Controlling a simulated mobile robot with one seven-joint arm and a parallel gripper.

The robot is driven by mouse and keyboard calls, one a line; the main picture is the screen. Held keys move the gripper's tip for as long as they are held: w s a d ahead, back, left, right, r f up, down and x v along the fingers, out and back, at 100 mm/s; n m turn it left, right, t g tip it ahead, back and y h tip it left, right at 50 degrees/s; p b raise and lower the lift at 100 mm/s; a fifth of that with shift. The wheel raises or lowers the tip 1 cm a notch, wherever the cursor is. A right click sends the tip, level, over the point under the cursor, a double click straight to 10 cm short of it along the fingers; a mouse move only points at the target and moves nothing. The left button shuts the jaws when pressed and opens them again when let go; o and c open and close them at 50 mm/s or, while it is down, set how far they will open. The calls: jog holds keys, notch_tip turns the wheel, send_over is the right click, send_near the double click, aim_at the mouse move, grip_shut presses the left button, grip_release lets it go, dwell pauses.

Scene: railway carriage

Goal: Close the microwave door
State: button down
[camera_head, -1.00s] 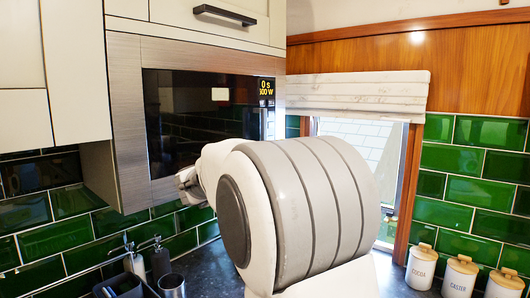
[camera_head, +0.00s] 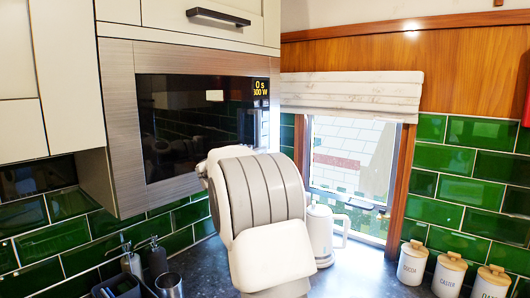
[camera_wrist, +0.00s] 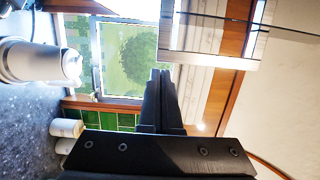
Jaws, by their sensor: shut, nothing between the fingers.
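The microwave (camera_head: 200,115) is set in the wall cabinet in the head view, with a black glass front in a brushed-metal frame and a lit yellow display at its upper right. Its door looks flush with the frame, and I see no gap along the visible edges. My arm stands in front of its lower right corner and hides that part. My gripper's fingers are mostly hidden behind the arm in the head view. In the wrist view my gripper (camera_wrist: 163,74) is shut and empty. A pale metallic panel shows just beyond the fingertips; I cannot tell whether it is the microwave.
A white kettle (camera_head: 321,235) stands on the dark worktop (camera_head: 355,270) right of my arm. A window (camera_head: 350,165) with a pale blind (camera_head: 350,92) is behind it. Lidded canisters (camera_head: 452,275) stand at the right. Soap dispensers (camera_head: 157,257) and a tap are at lower left.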

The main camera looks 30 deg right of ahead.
jog(key=shift+w+a, duration=0.1)
jog(key=shift+w, duration=0.15)
jog(key=shift+w+a+n+t+y, duration=0.1)
jog(key=shift+w+n+t+y, duration=0.4)
jog(key=shift+w, duration=0.65)
jog(key=shift+s, duration=0.1)
